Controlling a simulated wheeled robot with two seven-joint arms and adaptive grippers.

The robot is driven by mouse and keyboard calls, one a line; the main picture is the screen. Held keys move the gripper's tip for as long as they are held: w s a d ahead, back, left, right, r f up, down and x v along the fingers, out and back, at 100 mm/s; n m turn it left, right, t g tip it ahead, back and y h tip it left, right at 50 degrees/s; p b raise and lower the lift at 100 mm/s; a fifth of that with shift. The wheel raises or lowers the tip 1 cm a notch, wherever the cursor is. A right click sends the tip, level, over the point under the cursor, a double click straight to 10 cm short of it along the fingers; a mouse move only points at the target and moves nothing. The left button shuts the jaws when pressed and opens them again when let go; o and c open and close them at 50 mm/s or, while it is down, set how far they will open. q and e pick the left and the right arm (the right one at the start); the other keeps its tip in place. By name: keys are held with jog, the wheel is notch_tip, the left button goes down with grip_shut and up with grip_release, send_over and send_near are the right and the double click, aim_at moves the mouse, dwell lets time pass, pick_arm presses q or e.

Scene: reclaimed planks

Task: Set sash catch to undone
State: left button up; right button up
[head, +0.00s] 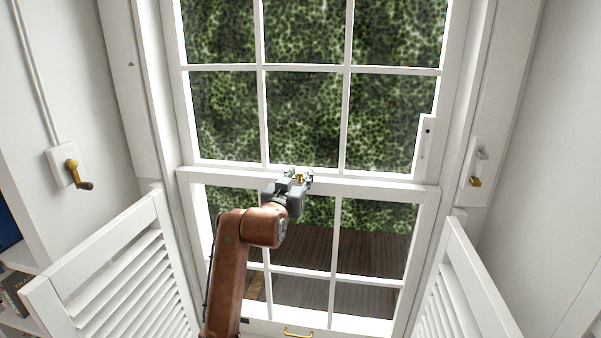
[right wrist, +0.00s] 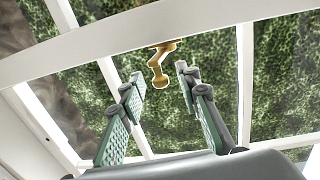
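The sash catch is a small brass lever on the meeting rail in the middle of the window. In the right wrist view the catch (right wrist: 160,68) hangs between and just beyond my fingertips, with a curved arm and a round knob end. In the head view only a bit of the brass catch (head: 300,179) shows between the fingers. My right gripper (head: 299,173) is at the rail, its fingers open on either side of the catch; it also shows in the right wrist view (right wrist: 159,80). I see no clear contact. My left gripper is not in view.
Louvred shutters stand open at the left (head: 105,275) and right (head: 465,285). A brass crank (head: 78,175) is on the left wall. A small brass fitting (head: 475,182) is on the right frame. A brass pull handle (head: 298,333) is on the lower sash.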

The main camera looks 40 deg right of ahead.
jog(key=shift+w+d, duration=0.3)
jog(key=shift+d, duration=0.05)
jog(key=shift+c, duration=0.3)
grip_shut()
